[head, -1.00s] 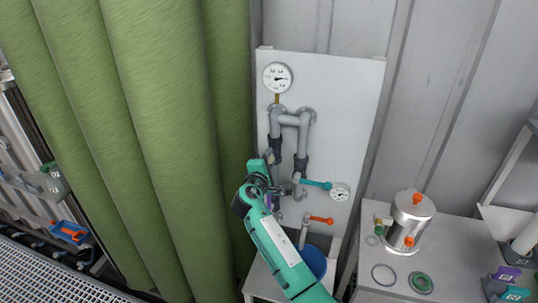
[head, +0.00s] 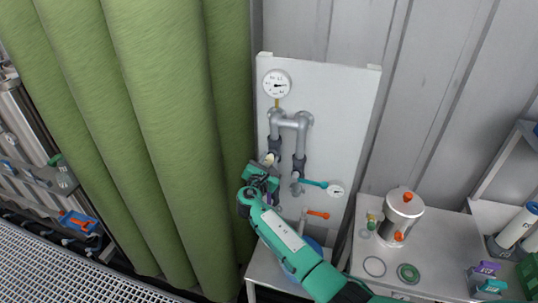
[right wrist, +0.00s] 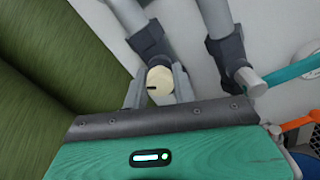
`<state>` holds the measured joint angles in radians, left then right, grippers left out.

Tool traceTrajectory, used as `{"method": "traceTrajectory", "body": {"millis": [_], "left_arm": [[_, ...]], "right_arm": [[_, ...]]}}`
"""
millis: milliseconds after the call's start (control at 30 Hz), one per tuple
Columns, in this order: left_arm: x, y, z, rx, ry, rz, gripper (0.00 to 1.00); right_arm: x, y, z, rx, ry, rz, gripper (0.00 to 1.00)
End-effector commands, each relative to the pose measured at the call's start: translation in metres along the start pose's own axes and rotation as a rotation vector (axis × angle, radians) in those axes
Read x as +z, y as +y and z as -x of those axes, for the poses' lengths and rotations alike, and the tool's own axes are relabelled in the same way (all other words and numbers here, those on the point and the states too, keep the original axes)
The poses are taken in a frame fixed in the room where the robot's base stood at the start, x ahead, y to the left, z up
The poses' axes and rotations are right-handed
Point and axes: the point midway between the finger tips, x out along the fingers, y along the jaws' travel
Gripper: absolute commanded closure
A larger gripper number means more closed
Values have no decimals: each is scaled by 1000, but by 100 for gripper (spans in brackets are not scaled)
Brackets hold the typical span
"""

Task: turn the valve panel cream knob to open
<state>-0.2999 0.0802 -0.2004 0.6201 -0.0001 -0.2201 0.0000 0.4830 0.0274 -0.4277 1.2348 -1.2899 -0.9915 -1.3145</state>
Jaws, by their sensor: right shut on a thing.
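The cream knob (right wrist: 161,81) sits on the grey pipework of the white valve panel (head: 345,110). In the right wrist view it is a round cream disc with a dark mark at its left edge. My right gripper (right wrist: 158,85) is shut on the knob, one finger on each side of it. In the head view my right gripper (head: 268,163) is at the left pipe of the panel, and the knob (head: 269,158) shows only in small part there. My left gripper is not in view.
A teal lever (head: 313,183) and an orange lever (head: 318,214) stick out right of the gripper. A pressure gauge (head: 277,84) is above. A green curtain (head: 150,120) hangs close on the left. A steel vessel (head: 402,212) stands on the right bench.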

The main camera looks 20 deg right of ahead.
Motion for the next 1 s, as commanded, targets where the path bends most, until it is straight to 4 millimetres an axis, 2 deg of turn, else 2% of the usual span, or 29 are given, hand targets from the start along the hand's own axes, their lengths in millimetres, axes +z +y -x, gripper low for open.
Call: {"method": "traceTrajectory", "body": {"millis": [33,200,500,1000], "left_arm": [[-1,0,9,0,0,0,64],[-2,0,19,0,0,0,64],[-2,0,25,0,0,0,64],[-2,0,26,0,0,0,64]], "right_arm": [[3,1,0,0,1,48,96],[2,0,0,0,2,204,96],[-1,-1,0,0,2,430,96],[-2,-1,0,-1,3,583,96]]}}
